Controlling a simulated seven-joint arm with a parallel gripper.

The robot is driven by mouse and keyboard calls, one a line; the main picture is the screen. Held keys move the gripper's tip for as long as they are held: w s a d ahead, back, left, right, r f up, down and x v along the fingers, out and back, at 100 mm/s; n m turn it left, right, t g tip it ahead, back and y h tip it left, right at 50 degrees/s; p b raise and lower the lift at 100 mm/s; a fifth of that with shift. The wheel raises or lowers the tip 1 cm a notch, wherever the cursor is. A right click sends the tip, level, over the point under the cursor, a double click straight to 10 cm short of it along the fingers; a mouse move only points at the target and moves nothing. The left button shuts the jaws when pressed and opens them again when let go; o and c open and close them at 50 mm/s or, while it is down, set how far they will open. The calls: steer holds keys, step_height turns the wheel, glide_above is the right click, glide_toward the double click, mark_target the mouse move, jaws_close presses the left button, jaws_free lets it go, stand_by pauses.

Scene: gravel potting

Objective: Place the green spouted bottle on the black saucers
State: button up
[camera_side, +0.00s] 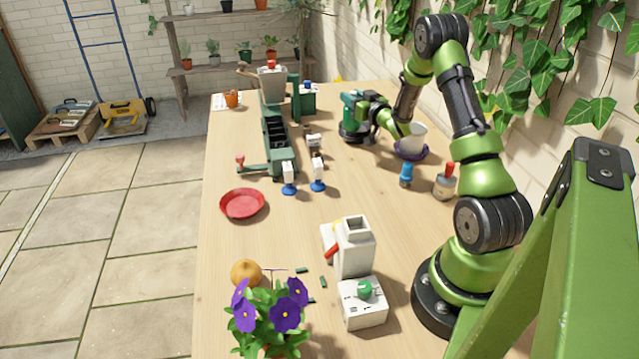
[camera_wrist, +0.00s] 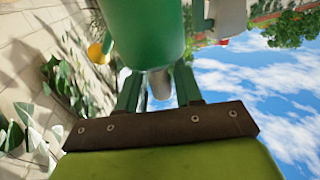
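The green spouted bottle (camera_side: 350,117) is upright at the far right part of the table in the side view. Its base is at the black saucers (camera_side: 350,138); I cannot tell whether it rests on them. My gripper (camera_side: 356,101) reaches in from the right, about level, at the bottle's upper part. In the wrist view the bottle's green body (camera_wrist: 145,25) fills the top middle. The two fingers of my gripper (camera_wrist: 160,88) straddle a pale narrow part below it and look shut on it. The contact itself is partly hidden.
A white pot (camera_side: 413,136) on a purple saucer (camera_side: 427,153) stands close to the right, under my arm. A green machine (camera_side: 278,135) stands to the left. A blue bottle (camera_side: 406,175) and a red-topped pot (camera_side: 446,183) are nearer.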

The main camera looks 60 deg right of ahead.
steer(key=shift+o, duration=1.2)
steer(key=shift+r, duration=0.2)
steer(key=v, duration=0.7)
steer(key=w+a+r+m+g+y, duration=0.1)
steer(key=a+r+g, duration=0.1)
steer(key=a+r, duration=0.45)
steer(key=w+a+r+g+y, duration=0.15)
steer(key=a+r, duration=0.25)
steer(key=a, duration=0.6)
steer(key=s+a+n+g+y, duration=0.1)
steer(key=s+a+y, duration=0.3)
steer(key=s+a, duration=0.4)
steer(key=s+a+r+n+g+y, duration=0.1)
steer(key=s+a+g+y, duration=0.2)
steer(key=s+a, duration=0.6)
steer(key=a+g, duration=0.1)
steer(key=a, duration=0.5)
steer(key=shift+r+y, duration=0.2)
steer(key=shift+y, duration=0.15)
